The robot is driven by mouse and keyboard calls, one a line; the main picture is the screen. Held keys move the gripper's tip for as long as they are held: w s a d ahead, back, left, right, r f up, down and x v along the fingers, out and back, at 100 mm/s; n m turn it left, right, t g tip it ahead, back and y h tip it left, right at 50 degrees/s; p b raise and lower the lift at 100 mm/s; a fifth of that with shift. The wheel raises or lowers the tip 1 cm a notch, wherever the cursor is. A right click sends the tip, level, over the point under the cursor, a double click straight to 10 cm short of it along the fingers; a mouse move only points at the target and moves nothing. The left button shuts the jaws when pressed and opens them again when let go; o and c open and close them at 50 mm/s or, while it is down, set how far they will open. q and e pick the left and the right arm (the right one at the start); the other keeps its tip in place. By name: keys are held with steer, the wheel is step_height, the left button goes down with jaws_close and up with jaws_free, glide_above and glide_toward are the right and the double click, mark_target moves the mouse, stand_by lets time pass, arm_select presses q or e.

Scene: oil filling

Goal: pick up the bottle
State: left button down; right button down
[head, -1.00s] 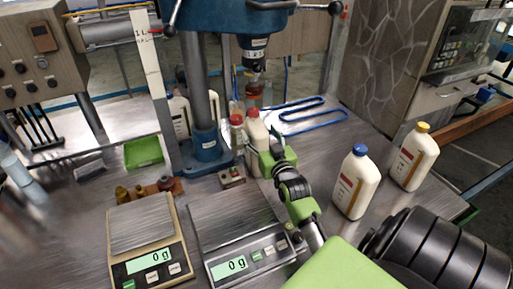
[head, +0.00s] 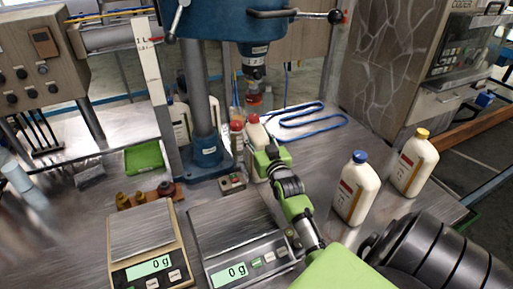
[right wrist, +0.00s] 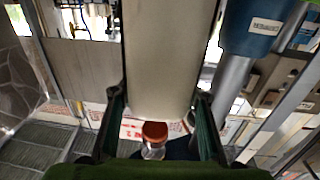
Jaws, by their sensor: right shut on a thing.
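A cream-white bottle with a red cap (head: 256,132) stands close to the drill press, right of its base. My right gripper (head: 268,161) is shut on this bottle and hides part of its body. In the right wrist view the pale bottle body (right wrist: 165,55) fills the space between the two fingers (right wrist: 162,118). I cannot tell whether its bottom touches the table. My left gripper is not in view.
A blue-capped bottle (head: 355,190) and a yellow-capped bottle (head: 413,163) stand to the right. Two scales (head: 145,235) (head: 238,232), both reading 0 g, are at the front. The blue drill press (head: 207,150) and another red-capped bottle (head: 237,138) are close to the held bottle.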

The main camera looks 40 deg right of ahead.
steer(key=shift+r, duration=0.35)
